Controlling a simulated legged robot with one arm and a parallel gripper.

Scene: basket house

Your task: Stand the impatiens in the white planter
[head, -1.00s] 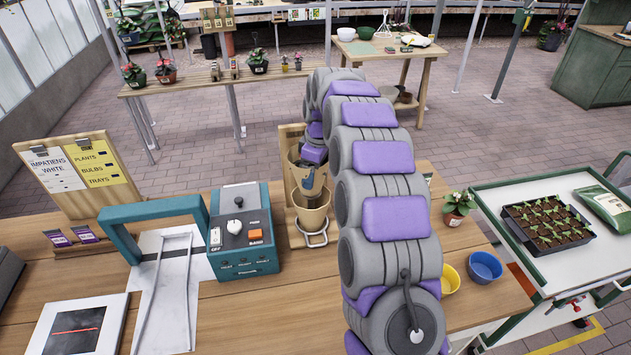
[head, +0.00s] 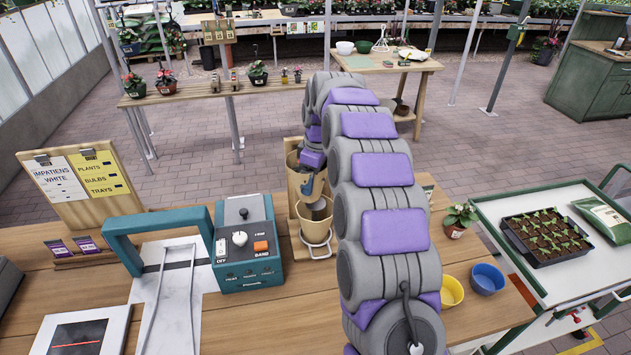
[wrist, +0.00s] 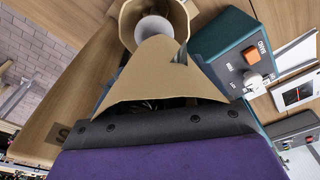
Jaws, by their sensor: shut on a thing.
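A potted plant with pale flowers (head: 460,218), likely the impatiens, stands upright on the bench right of my arm. No planter is clearly identifiable as the white one; a white bowl (head: 345,47) sits on the far table. My gripper (head: 308,184) is low at a wooden stand (head: 293,192), above a tan cup (head: 320,228) in a metal ring. In the wrist view, a tan folded piece (wrist: 158,75) covers my fingertips and appears held. The open tan cup (wrist: 155,22) with a pale inside lies just beyond it. The fingertips themselves are hidden.
A teal control box (head: 247,245) stands close left of the stand, beside a teal arch (head: 155,222) over a metal plate. Yellow (head: 451,292) and blue (head: 487,279) cups sit right of my arm. A white cart (head: 540,285) with a seedling tray (head: 546,237) stands at right.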

